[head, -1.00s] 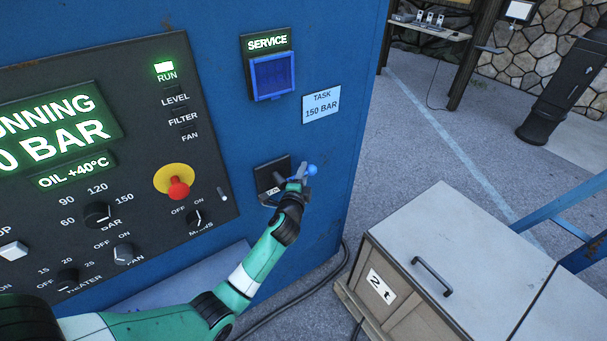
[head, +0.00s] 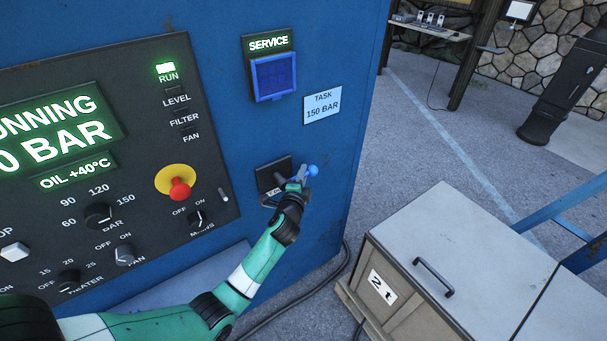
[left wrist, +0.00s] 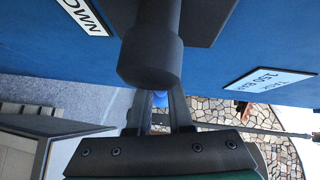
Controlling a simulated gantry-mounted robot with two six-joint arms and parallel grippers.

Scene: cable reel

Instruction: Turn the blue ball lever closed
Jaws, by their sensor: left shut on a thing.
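The blue ball (head: 312,171) of the lever sticks out to the right of a dark mounting plate (head: 268,176) on the blue cabinet's front. My left gripper (head: 300,184) is shut on the lever just left of the ball, and its fingers hide most of the lever's arm. In the left wrist view, a thick dark cylindrical hub (left wrist: 150,62) stands out from the plate, and a bit of the blue ball (left wrist: 160,99) shows between my gripper fingers (left wrist: 160,112). My right gripper is not in view.
The cabinet carries a black control panel (head: 140,215) with knobs and a red button on yellow (head: 179,188), left of the lever. A blue flap (head: 273,77) and a task label (head: 322,106) sit above. A wooden crate (head: 405,290) stands on the ground at right.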

